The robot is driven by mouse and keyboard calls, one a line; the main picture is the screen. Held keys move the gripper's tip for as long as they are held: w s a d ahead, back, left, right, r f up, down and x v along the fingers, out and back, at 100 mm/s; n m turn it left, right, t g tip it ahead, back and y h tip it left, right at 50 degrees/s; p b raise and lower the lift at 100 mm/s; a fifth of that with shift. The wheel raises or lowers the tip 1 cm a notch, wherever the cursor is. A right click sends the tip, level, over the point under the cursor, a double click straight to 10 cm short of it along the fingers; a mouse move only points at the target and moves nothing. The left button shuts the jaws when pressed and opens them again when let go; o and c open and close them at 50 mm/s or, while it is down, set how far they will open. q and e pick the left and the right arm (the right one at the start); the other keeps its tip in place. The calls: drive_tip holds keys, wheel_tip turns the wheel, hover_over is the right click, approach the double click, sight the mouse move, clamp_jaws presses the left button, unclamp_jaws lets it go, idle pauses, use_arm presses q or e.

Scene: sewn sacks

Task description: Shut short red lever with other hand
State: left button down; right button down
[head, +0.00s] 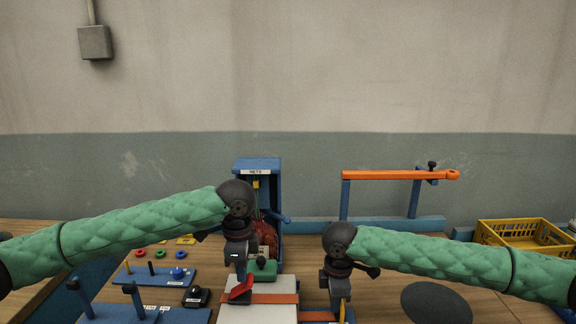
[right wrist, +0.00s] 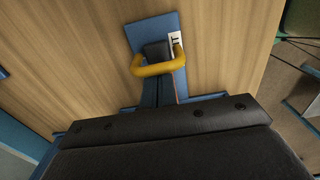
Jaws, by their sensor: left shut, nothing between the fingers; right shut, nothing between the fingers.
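The short red lever (head: 240,291) stands tilted on the pale box (head: 262,312) in the middle of the bench. My left gripper (head: 240,274) points down, shut and empty, right at the lever's upper end; I cannot tell whether it touches. My right gripper (head: 341,296) is shut and empty, to the right of the box, pointing down over a blue plate (head: 316,315).
A blue stand (head: 257,166) with a netted sack rises behind the box. An orange bar (head: 392,174) on blue posts stands at the back right. A yellow crate (head: 522,236) is far right. Blue boards with knobs (head: 160,275) lie at left. A dark disc (head: 436,303) lies at right.

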sight(249, 278)
use_arm(q)
drive_tip(key=shift+d+f, duration=0.55)
drive_tip(key=shift+d, duration=0.05)
drive_tip(key=shift+f, duration=0.2)
drive_tip(key=shift+d+f, duration=0.3)
drive_tip(key=shift+f, duration=0.25)
drive_tip(key=shift+r, duration=4.55)
use_arm(e)
drive_tip(key=c, duration=1.4)
unclamp_jaws()
use_arm(q)
drive_tip(key=shift+r, duration=0.15)
use_arm(e)
drive_tip(key=shift+r, duration=0.1)
